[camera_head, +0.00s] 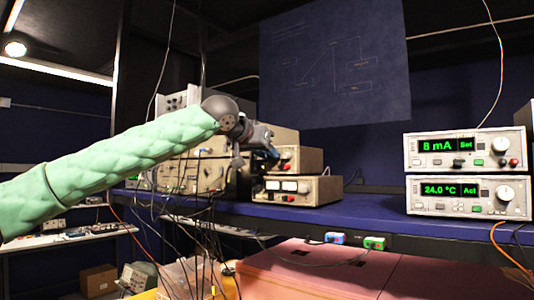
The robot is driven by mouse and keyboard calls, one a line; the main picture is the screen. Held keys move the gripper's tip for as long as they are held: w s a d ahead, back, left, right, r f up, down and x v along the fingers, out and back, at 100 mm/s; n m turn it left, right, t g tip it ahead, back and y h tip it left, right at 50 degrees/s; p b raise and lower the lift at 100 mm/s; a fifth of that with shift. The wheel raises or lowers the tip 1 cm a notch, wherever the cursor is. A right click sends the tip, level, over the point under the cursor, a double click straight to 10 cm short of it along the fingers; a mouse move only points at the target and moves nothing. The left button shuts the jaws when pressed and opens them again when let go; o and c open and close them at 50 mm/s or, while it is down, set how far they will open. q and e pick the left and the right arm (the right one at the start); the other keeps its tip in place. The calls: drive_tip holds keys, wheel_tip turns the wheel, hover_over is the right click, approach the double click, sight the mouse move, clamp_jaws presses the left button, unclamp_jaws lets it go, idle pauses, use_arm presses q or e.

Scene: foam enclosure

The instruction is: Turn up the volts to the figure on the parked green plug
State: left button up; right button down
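A green plug (375,243) sits at the front edge of the blue bench, right of the middle; any figure on it is too small to read. The upper instrument (415,161) at the right shows "8 mA" and "Set" in green. Its round knob (501,145) is at its right end. The lower instrument (415,209) shows "24.0 °C" and "Act". No display in view reads volts. My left gripper (268,143) is raised in front of the beige instruments, far left of the displays and the plug. Its fingers are too small and cluttered to judge. My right gripper is out of view.
A blue-and-pink plug (335,238) sits left of the green one. Beige instruments (304,190) stand behind my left gripper, with dark cables hanging below. Pink foam blocks (320,272) fill the front. The blue bench top (372,206) is clear between the instrument groups.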

use_arm(q)
clamp_jaws()
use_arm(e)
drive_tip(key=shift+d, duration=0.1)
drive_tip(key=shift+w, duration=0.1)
use_arm(q)
drive_tip(key=m+t+y+b, duration=0.1)
drive_tip(key=m, duration=0.1)
drive_tip(key=m+t+y, duration=0.1)
drive_tip(key=m, duration=0.1)
drive_tip(key=m+t+b, duration=0.1)
drive_tip(key=m, duration=0.1)
drive_tip(key=shift+s+d+f+y+b, duration=0.15)
drive_tip(key=shift+s+d+y+b, duration=0.15)
drive_tip(key=shift+y, duration=0.1)
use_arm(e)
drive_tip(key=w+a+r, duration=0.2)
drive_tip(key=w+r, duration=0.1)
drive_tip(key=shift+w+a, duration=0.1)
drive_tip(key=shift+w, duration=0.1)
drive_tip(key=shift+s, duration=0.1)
